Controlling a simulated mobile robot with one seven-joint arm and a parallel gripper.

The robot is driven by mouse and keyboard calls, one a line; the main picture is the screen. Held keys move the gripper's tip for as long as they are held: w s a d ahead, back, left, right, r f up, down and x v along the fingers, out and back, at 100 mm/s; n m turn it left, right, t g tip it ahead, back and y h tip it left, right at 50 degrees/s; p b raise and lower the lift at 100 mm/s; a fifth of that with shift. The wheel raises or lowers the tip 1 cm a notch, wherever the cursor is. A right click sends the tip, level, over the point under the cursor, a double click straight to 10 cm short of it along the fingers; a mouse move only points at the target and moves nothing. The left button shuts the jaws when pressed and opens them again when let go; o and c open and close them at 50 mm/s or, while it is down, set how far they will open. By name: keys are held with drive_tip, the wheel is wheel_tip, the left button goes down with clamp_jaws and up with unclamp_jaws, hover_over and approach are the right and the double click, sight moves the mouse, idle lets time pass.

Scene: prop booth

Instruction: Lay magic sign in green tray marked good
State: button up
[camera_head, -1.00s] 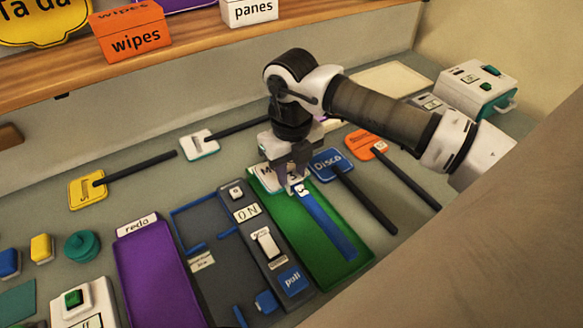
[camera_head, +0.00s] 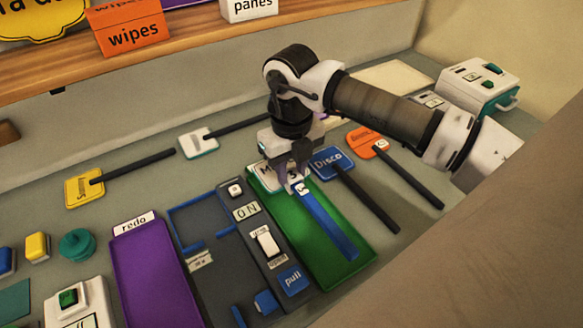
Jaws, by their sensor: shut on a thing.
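The magic sign (camera_head: 268,177) has a pale head with dark lettering starting with "M", partly hidden by my gripper, and a blue handle (camera_head: 328,222) that runs toward the lower right. It lies over the green tray (camera_head: 350,268), its head at the tray's far end and its handle along the tray's length. My gripper (camera_head: 297,180) points down and is shut on the sign near where head and handle meet. I cannot tell whether the sign rests on the tray floor. The tray's "good" marking is not readable here.
The blue Disco sign (camera_head: 331,162) lies close right of the tray, with an orange sign (camera_head: 367,142) beyond. A dark panel (camera_head: 262,240) with switches borders the tray's left, then a purple tray (camera_head: 155,275) marked redo. A yellow sign (camera_head: 85,187) lies at left.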

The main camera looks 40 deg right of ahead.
drive_tip(key=shift+f, duration=0.15)
idle(0.5)
drive_tip(key=shift+f+b, duration=0.8)
drive_tip(key=shift+b, duration=0.4)
drive_tip(key=shift+f+b, duration=1)
drive_tip(key=shift+b, duration=0.75)
idle(1.6)
drive_tip(key=o, duration=1.2)
drive_tip(key=shift+r, duration=0.1)
drive_tip(key=shift+r+p, duration=2.1)
drive_tip(key=shift+r, duration=1.8)
